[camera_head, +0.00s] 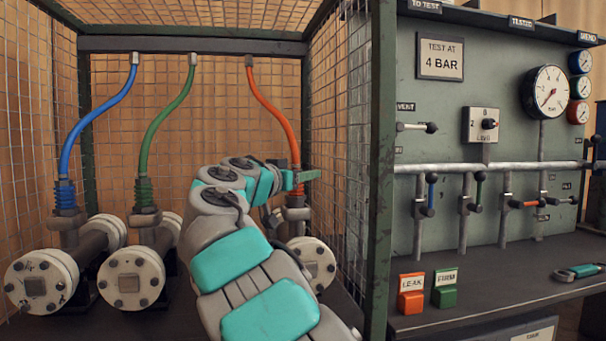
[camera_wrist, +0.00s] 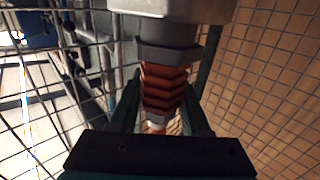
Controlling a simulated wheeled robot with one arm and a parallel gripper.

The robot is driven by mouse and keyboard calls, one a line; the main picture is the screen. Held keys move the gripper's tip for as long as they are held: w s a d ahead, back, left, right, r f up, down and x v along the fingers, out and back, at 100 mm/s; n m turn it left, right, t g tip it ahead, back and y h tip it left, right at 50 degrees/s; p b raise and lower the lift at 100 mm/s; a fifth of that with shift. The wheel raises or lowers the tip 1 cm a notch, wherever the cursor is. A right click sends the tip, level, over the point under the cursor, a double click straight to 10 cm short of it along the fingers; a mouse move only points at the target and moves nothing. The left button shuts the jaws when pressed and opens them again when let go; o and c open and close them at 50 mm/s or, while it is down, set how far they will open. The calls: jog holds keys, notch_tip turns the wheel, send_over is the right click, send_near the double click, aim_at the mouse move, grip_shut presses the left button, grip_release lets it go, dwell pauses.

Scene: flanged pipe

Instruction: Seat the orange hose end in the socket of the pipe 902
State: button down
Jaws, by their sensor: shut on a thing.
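The orange hose (camera_head: 270,104) hangs from the cage's top bar and curves down to its ribbed orange end at my gripper (camera_head: 297,177). My gripper is shut on this hose end. The wrist view shows the orange bellows (camera_wrist: 163,88) between my two dark fingers, with a grey collar (camera_wrist: 168,53) against a pale block at the top edge. Below the gripper in the head view, a grey socket (camera_head: 297,213) stands on the right-hand pipe (camera_head: 313,262). My arm hides part of this pipe. The hose end is in line with the socket; I cannot tell how deep it sits. No pipe number is readable.
A blue hose (camera_head: 102,112) and a green hose (camera_head: 168,105) run down to the other two flanged pipes. Wire mesh (camera_head: 342,120) and a green post (camera_head: 380,170) close off the right side. Beyond stands a gauge panel (camera_head: 450,110) with orange and green blocks on its shelf.

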jog(key=shift+f, duration=0.3)
jog(key=shift+c, duration=1.4)
grip_release()
